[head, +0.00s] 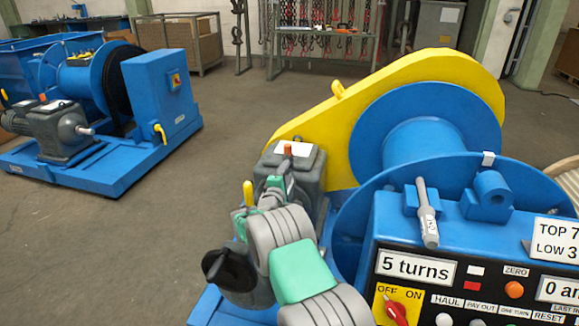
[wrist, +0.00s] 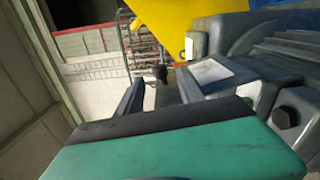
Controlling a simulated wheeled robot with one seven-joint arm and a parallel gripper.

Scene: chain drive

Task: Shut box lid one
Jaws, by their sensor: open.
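No lid marked "one" can be read in either view. The nearest box-like thing is the grey gear housing (head: 310,180) of the near blue winch, with a white label (head: 293,148) and a small orange piece on top. In the wrist view the white label (wrist: 210,71) is just right of my finger tips. My gripper (head: 284,172) is at the near side of this housing, partly hidden by my own arm. In the wrist view my gripper (wrist: 160,77) shows two dark fingers spread apart with nothing between them. I cannot tell whether it touches the housing.
A yellow chain guard (head: 400,85) and blue drum (head: 425,135) stand behind the housing. A control panel (head: 480,275) with buttons and a "5 turns" display is at the right. A second blue winch (head: 95,100) stands far left. The floor (head: 150,240) between them is clear.

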